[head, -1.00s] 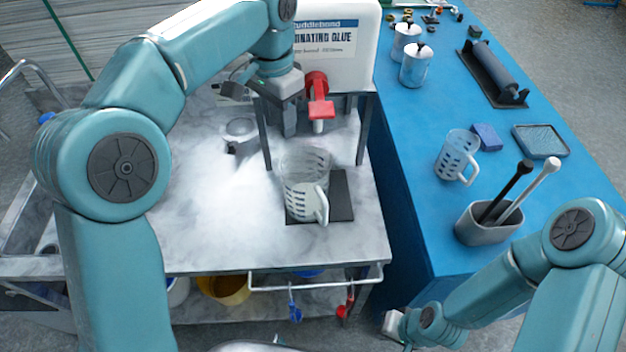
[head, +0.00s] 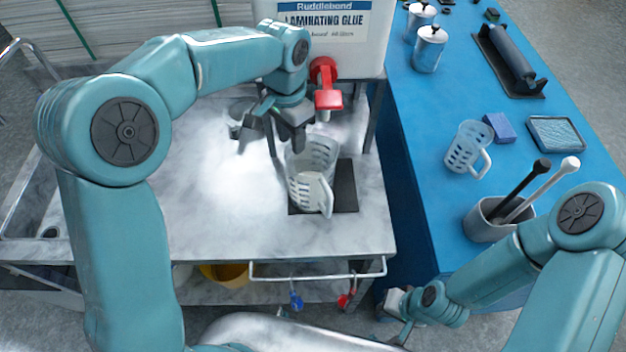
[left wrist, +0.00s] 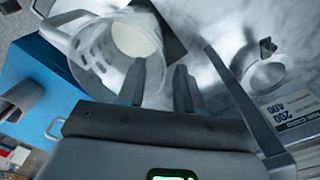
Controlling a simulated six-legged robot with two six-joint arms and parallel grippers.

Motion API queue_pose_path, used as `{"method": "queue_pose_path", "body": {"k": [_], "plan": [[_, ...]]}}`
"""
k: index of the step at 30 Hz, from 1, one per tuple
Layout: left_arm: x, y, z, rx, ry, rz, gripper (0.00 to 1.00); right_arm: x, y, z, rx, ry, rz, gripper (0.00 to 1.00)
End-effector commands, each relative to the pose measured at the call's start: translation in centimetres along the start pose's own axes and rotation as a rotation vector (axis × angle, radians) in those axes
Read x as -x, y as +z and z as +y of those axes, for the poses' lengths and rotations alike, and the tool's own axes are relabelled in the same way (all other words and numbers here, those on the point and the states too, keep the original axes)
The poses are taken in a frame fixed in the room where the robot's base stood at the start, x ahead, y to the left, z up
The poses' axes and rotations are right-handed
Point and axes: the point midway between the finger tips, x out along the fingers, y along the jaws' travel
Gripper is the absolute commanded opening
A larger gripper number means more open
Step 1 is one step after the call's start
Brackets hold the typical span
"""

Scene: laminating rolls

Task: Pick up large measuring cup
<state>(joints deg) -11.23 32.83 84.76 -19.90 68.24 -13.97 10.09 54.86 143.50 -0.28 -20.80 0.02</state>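The large measuring cup (head: 316,158), clear with white markings and a handle, stands on the dark plate of the marble-topped cart. White shows inside it in the left wrist view (left wrist: 92,52). My left gripper (head: 296,142) is at the cup's far-left rim, pointing down. In the left wrist view its fingers (left wrist: 158,88) are apart; one overlaps the cup's wall and the other is beside it. I cannot tell whether they touch it. My right gripper (head: 396,303) is low beside the blue table, away from the cup; its fingers are unclear.
A glue container (head: 330,28) with a red tap (head: 326,84) stands behind the cup, close to my left gripper. A smaller measuring cup (head: 466,150), a grey holder (head: 486,225) with two handled tools, a blue block (head: 499,127) and a tray (head: 555,134) are on the blue table (head: 415,120).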

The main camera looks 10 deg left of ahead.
Motion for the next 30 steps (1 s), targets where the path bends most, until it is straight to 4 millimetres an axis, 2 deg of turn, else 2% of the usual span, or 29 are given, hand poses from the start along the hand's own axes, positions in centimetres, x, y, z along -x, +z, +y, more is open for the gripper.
{"method": "queue_pose_path", "body": {"k": [4, 12, 20, 21, 24, 30], "plan": [[-1.1, -0.1, -0.1, 0.001, 0.001, -0.002, 0.35, 0.4, 0.0, -0.1, 0.0, 0.0, 0.0, 0.0], [-5.1, -0.2, -0.2, 0.001, 0.001, -0.003, 0.35, 1.2, 0.0, -0.5, 0.0, 0.0, 0.0, 0.0], [-5.6, -0.3, -0.3, 0.001, 0.0, 0.0, 0.35, 1.2, 0.0, -0.4, 0.0, 0.0, 0.0, 0.0], [-5.6, -0.3, -0.3, 0.001, 0.0, 0.0, 0.29, 1.2, 0.0, -0.4, 0.0, 0.0, 0.0, 0.0], [-5.5, -0.3, -0.2, 0.001, 0.0, 0.0, 0.0, 1.2, 0.0, -0.4, 0.0, 0.0, 0.0, 0.0], [-5.5, -0.3, -0.2, 0.0, 0.0, 0.0, 0.0, 1.2, 0.0, -0.4, 0.0, 0.0, 0.0, 0.0]]}}
